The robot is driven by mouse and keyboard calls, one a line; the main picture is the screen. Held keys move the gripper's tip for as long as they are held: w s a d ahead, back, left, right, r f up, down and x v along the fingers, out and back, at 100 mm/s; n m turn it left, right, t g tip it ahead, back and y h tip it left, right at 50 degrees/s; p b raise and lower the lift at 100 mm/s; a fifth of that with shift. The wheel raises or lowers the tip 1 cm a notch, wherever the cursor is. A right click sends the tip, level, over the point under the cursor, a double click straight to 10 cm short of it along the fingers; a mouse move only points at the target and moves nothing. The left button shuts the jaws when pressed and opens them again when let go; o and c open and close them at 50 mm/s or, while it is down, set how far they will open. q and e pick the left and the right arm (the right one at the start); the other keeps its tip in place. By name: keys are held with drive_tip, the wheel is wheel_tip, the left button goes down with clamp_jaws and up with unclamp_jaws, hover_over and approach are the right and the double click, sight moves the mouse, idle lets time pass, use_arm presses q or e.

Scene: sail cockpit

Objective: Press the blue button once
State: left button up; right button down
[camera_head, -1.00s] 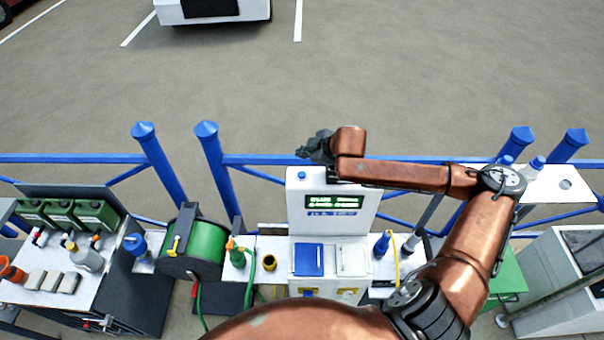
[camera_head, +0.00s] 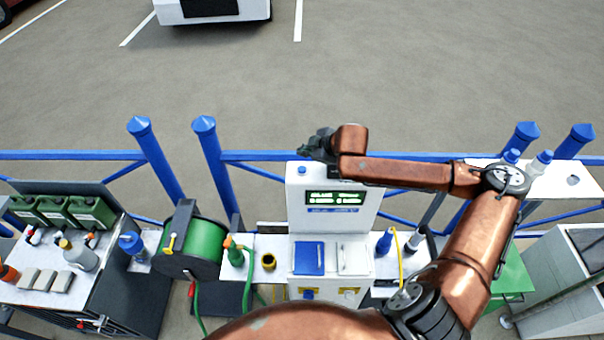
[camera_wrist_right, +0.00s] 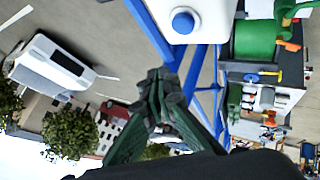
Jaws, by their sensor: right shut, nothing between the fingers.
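The blue button (camera_head: 302,170) is a small round cap on the top of the white service pedestal (camera_head: 297,205), near its left corner. In the right wrist view, the button (camera_wrist_right: 183,22) sits on a white face at the top of the picture. My right gripper (camera_head: 316,147) is shut and empty. It is just above the button in the head picture, and a visible gap separates them. In the wrist view its closed fingertips (camera_wrist_right: 155,82) are below the button and apart from it. My left gripper is not in view.
The pedestal has a green-lit screen (camera_head: 335,198) and a blue flap (camera_head: 309,258) beside a white one. A green hose reel (camera_head: 205,246) stands to the left. Blue railing (camera_head: 260,156) with pointed posts runs behind. Open pavement lies beyond, with a white vehicle (camera_head: 212,10).

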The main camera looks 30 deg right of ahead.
sight(303, 169)
wheel_tip(303, 169, down, 4)
drive_tip(key=b, duration=0.2)
drive_tip(key=shift+r+b, duration=0.2)
drive_tip(key=shift+b, duration=0.1)
drive_tip(key=shift+f, duration=0.7)
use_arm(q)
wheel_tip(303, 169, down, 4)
use_arm(e)
drive_tip(key=shift+f, duration=0.4)
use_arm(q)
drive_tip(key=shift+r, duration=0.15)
use_arm(e)
drive_tip(key=shift+f, duration=0.6)
idle(0.7)
drive_tip(key=shift+r, duration=0.1)
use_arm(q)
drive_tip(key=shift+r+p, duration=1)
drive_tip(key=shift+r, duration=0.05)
use_arm(e)
drive_tip(key=shift+r, duration=0.9)
